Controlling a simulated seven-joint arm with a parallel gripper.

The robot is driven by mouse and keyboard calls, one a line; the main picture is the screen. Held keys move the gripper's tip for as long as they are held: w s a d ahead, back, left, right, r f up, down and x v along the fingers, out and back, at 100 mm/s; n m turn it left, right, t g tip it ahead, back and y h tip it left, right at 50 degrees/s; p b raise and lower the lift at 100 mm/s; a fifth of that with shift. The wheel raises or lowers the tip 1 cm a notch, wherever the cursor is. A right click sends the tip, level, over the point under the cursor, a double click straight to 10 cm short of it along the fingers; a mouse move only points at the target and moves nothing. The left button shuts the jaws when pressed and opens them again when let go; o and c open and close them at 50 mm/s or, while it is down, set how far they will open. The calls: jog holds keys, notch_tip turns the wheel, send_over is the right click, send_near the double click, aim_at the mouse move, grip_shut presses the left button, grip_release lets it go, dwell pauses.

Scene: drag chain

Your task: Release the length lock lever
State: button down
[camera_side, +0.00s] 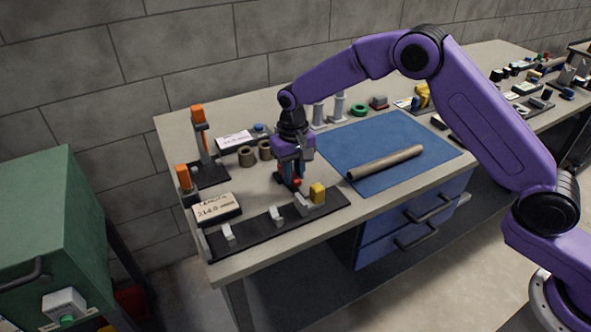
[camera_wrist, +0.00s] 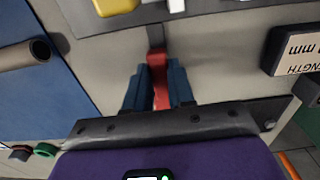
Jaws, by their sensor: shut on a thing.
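The length lock lever (camera_wrist: 158,78) is red and shows in the wrist view between the two blue fingers of my gripper (camera_wrist: 160,85). The fingers are shut on it from both sides. In the side view the red lever (camera_side: 296,182) shows just below my gripper (camera_side: 291,184), at the back edge of the black fixture rail (camera_side: 252,232). Much of the lever is hidden by the fingers there, so its exact angle cannot be told.
A yellow block (camera_side: 317,193) and white clips (camera_side: 276,214) sit on the rail. A labelled length display (camera_side: 216,208) stands left. A brown tube (camera_side: 386,162) lies on the blue mat (camera_side: 420,135). Orange-topped posts (camera_side: 199,118) stand behind left.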

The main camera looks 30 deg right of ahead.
aim_at(294, 178)
jog(key=shift+a+r, duration=0.1)
dwell(0.4)
jog(key=c, duration=1)
grip_release()
jog(key=shift+o, duration=0.2)
notch_tip(294, 178, up, 17)
jog(key=shift+r, duration=0.2)
jog(key=shift+s, duration=0.1)
jog(key=s+d+r+n, duration=0.1)
jog(key=s+d+n, duration=0.15)
jog(key=s, duration=0.65)
jog(key=s+d+n, duration=0.2)
jog(key=s+n, duration=0.1)
jog(key=s, duration=0.6)
jog(key=s+d+f+n, duration=0.2)
jog(key=s+d+n, duration=0.1)
jog(key=s+d, duration=0.4)
jog(key=s+d+f+n, duration=0.3)
jog(key=s+d, duration=0.3)
jog(key=s, duration=0.8)
jog(key=shift+d+f+n, duration=0.2)
jog(key=shift+d+n, duration=0.2)
jog(key=shift+n, duration=0.05)
